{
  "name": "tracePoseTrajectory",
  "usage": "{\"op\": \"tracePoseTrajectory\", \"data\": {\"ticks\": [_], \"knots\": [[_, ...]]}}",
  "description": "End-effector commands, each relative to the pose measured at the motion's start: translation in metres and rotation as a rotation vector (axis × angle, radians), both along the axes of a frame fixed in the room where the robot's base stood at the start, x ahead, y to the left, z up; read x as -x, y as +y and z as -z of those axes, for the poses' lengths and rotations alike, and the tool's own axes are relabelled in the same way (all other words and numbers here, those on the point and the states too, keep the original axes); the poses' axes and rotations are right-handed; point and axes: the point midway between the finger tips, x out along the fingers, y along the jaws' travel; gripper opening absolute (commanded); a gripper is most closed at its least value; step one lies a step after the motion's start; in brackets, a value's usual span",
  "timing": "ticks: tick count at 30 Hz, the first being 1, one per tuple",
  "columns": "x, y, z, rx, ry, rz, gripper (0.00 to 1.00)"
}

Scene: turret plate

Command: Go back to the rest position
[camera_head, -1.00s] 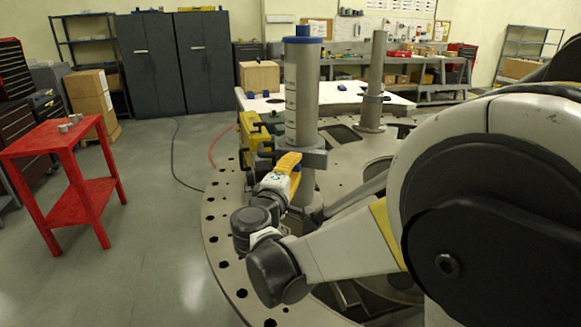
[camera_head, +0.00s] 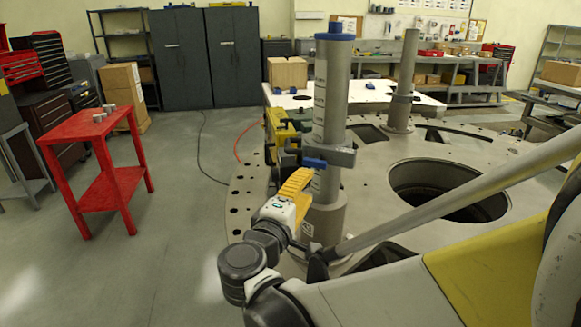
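My gripper (camera_head: 295,182), a yellow piece on a white and grey wrist, is at the left side of a tall grey column (camera_head: 332,105) with a blue cap. It is small and partly hidden by my wrist. Its fingers are not clear, so I cannot tell whether they are open or shut, or whether they touch the column. A grey clamp (camera_head: 340,157) with a blue piece sits around the column just above the gripper. My arm runs from the lower right to the wrist.
The large round turret plate (camera_head: 365,222) has a wide hole and a second, thinner post (camera_head: 404,85). A yellow and green device (camera_head: 277,125) stands behind my gripper. A red table (camera_head: 85,126) stands at left. The floor (camera_head: 180,200) between is clear.

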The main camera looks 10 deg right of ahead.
Motion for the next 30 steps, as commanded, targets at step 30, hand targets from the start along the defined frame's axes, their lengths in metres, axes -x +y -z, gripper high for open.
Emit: {"op": "tracePoseTrajectory", "data": {"ticks": [30], "knots": [[0.159, -0.082, 0.13, -1.175, 0.318, 0.245, 0.38]]}}
